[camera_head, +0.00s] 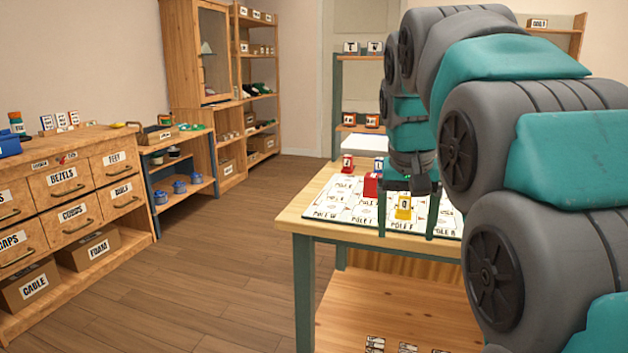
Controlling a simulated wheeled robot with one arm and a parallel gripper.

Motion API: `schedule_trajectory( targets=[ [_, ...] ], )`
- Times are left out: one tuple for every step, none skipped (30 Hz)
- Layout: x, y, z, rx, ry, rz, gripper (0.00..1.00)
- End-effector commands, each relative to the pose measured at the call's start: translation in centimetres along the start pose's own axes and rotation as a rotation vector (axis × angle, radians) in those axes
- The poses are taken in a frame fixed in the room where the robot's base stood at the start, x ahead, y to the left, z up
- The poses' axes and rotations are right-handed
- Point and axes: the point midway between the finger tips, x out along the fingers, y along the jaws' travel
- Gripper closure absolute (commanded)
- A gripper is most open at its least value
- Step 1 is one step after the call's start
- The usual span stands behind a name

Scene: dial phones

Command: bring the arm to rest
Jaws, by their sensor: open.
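My arm, grey and teal, comes in from the right and reaches over the wooden table (300,208). My gripper (407,232) points down at the table with two dark green fingers spread apart. A small yellow piece with a white label (403,208) shows between the fingers, apart from both in the picture. It stands on a white printed mat (340,212) marked with words such as "POLE". A red piece (371,186), a red piece with a white label (347,164) and a blue-and-white piece (378,165) stand farther back on the mat.
A drawer cabinet (75,190) with labelled drawers stands at the left, beside a low shelf (178,192) with blue pots. Tall wooden shelves (240,95) stand at the back. Wooden floor (215,250) is clear between the cabinet and the table. My arm hides the table's right side.

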Motion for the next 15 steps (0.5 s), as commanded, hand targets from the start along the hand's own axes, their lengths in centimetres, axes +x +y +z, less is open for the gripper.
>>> schedule_trajectory(
  targets=[
    [0.8,0.5,1.7,-0.01,-0.022,0.0,0.16],
    [1.4,0.7,2.6,-0.017,-0.035,0.0,0.16],
    [2.0,1.0,3.7,-0.026,-0.049,-0.001,0.16],
    [2.6,1.2,4.8,-0.032,-0.064,-0.001,0.16],
    [3.2,1.4,5.7,-0.04,-0.076,-0.002,0.16],
    [4.0,1.7,7.0,-0.05,-0.093,-0.003,0.16],
    [4.5,1.9,8.0,-0.057,-0.103,-0.004,0.16],
    [5.0,2.1,9.0,-0.063,-0.113,-0.006,0.16],
    [5.9,2.4,10.5,-0.074,-0.134,-0.007,0.16],
    [6.4,2.5,11.5,-0.082,-0.146,-0.008,0.16],
    [7.0,2.7,12.6,-0.089,-0.159,-0.01,0.16],
    [7.7,3.0,14.0,-0.099,-0.17,-0.013,0.16],
    [8.4,3.1,15.2,-0.107,-0.184,-0.015,0.16],
    [9.0,3.3,16.4,-0.115,-0.199,-0.017,0.16],
    [9.8,3.5,17.9,-0.125,-0.215,-0.02,0.16]
  ],
)
